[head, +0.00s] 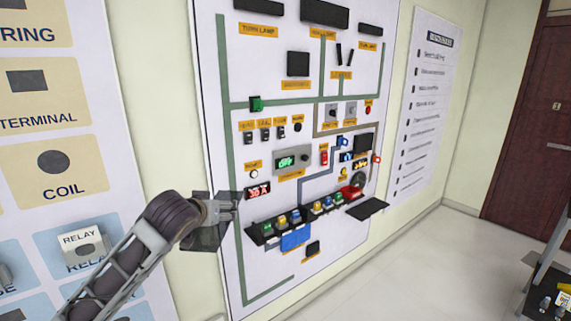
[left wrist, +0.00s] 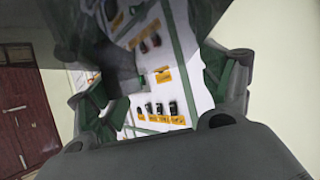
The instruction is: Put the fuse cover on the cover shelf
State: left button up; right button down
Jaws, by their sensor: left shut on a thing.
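My left gripper (head: 222,212) is at the left edge of the white wiring board, shut on a dark see-through cover, which I take to be the fuse cover (head: 206,238). The cover sticks out above and below the fingers. In the left wrist view, the dark cover (left wrist: 122,70) is between the fingers and partly blocks the board. A flat black shelf (head: 368,209), likely the cover shelf, sticks out at the board's lower right. It looks empty and is well to the right of the gripper. My right gripper is not in view.
The wiring board (head: 275,180) carries switches, displays and a row of coloured fuses (head: 295,217) between the gripper and the black shelf. A blue block (head: 295,238) hangs below the fuses. A labelled parts panel (head: 60,150) is at left. A dark cart (head: 548,290) stands at lower right. The floor between is clear.

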pick_arm(q)
jog(key=s+f, duration=0.4)
jog(key=f, duration=0.6)
jog(key=s+a+f, duration=0.1)
jog(key=s+f, duration=0.4)
jog(key=f, duration=0.5)
jog(key=s+a+f, duration=0.1)
jog(key=s+f, duration=0.4)
jog(key=f, duration=0.5)
jog(key=shift+s+a+f+n+y, duration=0.2)
jog(key=shift+s+f+n+y, duration=0.05)
jog(key=shift+f+n+y, duration=0.1)
jog(key=shift+f, duration=0.1)
notch_tip(320, 180, down, 7)
jog(key=s, duration=0.2)
jog(key=shift+d, duration=0.1)
